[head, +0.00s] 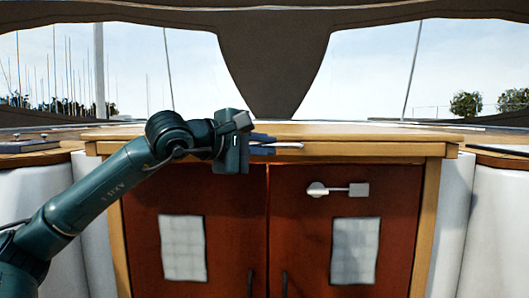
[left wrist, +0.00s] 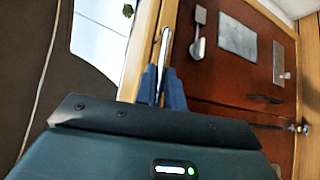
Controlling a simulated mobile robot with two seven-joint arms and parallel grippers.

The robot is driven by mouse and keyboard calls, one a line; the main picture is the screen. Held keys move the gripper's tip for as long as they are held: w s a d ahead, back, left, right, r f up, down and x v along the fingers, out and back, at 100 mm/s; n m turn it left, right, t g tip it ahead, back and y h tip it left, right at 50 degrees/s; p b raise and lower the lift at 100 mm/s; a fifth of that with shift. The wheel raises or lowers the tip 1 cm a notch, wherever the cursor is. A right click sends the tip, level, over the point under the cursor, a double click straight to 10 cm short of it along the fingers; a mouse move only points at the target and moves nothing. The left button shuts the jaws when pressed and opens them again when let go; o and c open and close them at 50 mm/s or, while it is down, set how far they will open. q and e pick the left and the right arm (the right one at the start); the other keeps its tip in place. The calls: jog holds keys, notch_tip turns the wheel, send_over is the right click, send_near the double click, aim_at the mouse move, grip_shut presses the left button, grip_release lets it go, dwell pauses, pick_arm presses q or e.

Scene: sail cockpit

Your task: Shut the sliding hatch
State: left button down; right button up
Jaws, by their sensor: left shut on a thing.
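The sliding hatch (head: 350,132) is a flat wooden top above two red-brown doors, seen in the head view. A slim silver handle bar (head: 289,145) runs along its front edge; it also shows in the left wrist view (left wrist: 164,48). My left gripper (head: 263,144) reaches in from the left, its blue fingers closed around the bar. In the left wrist view the fingers (left wrist: 161,88) sit on either side of the bar. The gripper hides the bar's left part. I cannot tell how far the hatch has slid. My right gripper is not in view.
Below are the left door (head: 230,215) and right door (head: 310,240), each with a pale panel. A metal latch (head: 338,189) sticks out from the right door. White cushions (head: 468,220) flank the doors. A dark windscreen frame (head: 270,60) stands behind.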

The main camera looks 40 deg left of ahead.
pick_arm(q)
jog(key=shift+d+f, duration=0.15)
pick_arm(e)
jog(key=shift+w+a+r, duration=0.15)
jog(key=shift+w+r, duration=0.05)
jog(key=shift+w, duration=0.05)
pick_arm(q)
jog(key=c, duration=1.8)
grip_release()
jog(key=shift+s, duration=0.15)
jog(key=shift+o, duration=0.2)
jog(key=shift+s, duration=0.1)
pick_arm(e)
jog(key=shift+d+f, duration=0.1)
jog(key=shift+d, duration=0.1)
